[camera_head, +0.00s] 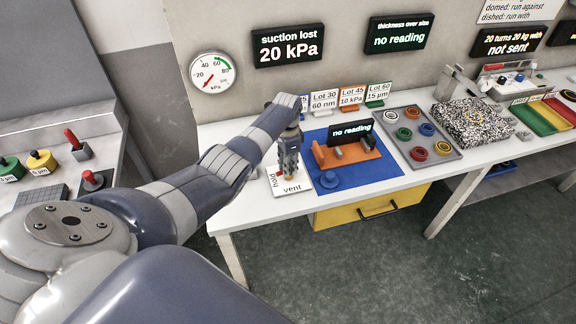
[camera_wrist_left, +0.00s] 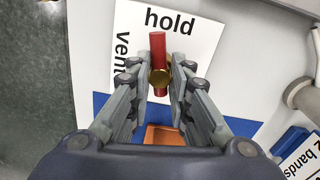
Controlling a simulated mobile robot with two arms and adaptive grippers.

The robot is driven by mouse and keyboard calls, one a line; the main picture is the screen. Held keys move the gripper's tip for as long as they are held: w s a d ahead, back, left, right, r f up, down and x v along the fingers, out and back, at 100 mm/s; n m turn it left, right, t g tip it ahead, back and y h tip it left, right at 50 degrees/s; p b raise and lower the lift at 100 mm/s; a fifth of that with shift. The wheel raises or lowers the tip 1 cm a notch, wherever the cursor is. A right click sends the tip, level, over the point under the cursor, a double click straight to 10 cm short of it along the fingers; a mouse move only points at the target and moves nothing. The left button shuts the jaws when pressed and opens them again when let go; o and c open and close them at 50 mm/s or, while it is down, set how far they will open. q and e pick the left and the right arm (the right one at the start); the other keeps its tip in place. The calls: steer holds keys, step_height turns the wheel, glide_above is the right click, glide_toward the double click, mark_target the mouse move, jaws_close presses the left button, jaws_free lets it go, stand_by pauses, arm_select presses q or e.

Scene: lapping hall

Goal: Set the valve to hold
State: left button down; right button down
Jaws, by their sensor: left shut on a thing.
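The valve sits on a white plate (camera_head: 293,189) marked "hold" and "vent", near the front left of the white bench. In the left wrist view the valve has a red lever (camera_wrist_left: 158,45) on a brass hub (camera_wrist_left: 159,77). The lever points toward the word "hold" on the plate (camera_wrist_left: 190,43). My left gripper (camera_head: 289,173) reaches down over the valve, shut on it. In the left wrist view its fingers (camera_wrist_left: 160,85) flank the hub and lever; the exact contact is partly hidden. My right gripper is not in view.
A blue mat (camera_head: 385,176) with an orange fixture (camera_head: 360,155) lies right of the plate. A tray (camera_head: 441,162) of coloured rings stands farther right. A display (camera_head: 288,46) reads "suction lost 20 kPa", beside a round gauge (camera_head: 205,66). A yellow drawer (camera_head: 340,215) is below.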

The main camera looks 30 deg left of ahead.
arm_select(q)
steer(key=shift+m, duration=1.7)
steer(key=c, duration=1.4)
jaws_free()
steer(key=shift+c, duration=0.2)
steer(key=shift+r, duration=0.15)
step_height(320, 180, up, 12)
